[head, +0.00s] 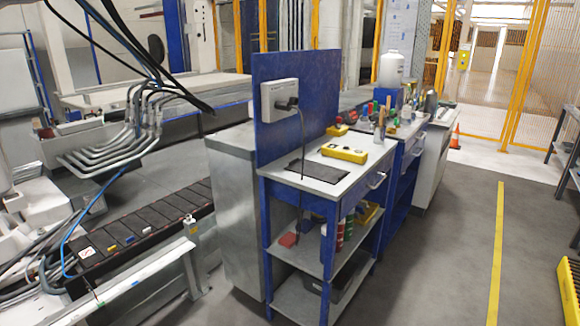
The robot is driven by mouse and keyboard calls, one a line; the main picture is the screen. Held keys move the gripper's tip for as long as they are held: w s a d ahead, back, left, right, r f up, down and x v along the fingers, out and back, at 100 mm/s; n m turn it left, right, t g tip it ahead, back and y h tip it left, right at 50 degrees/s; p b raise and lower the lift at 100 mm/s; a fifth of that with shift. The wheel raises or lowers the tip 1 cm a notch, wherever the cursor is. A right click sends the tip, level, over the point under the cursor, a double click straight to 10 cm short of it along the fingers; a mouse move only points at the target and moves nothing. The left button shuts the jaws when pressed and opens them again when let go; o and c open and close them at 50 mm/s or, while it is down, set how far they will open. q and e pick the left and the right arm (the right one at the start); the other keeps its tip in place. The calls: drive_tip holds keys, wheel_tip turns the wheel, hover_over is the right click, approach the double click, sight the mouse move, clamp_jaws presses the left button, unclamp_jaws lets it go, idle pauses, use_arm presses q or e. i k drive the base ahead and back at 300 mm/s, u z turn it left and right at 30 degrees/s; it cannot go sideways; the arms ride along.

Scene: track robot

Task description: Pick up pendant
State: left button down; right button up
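A yellow box-shaped handset with small dark buttons (344,153), which looks like the pendant, lies flat on the light top of the blue workbench (312,184). It is behind and to the right of a dark flat pad (318,171). Nothing touches it from above. A smaller yellow object (337,130) lies farther back near the blue panel. Neither of my grippers shows in the head view.
A cable hangs from a grey socket box (280,100) on the blue panel (262,150) to the bench. Bottles and tools crowd the farther bench. A conveyor (130,240) runs at left. The grey floor (440,260) at right is clear, with a yellow line (497,240).

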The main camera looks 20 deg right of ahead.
sight(332, 150)
drive_tip(key=z, duration=0.75)
drive_tip(key=i, duration=0.5)
drive_tip(key=z, duration=0.9)
drive_tip(key=i, duration=1.15)
drive_tip(key=u, duration=0.2)
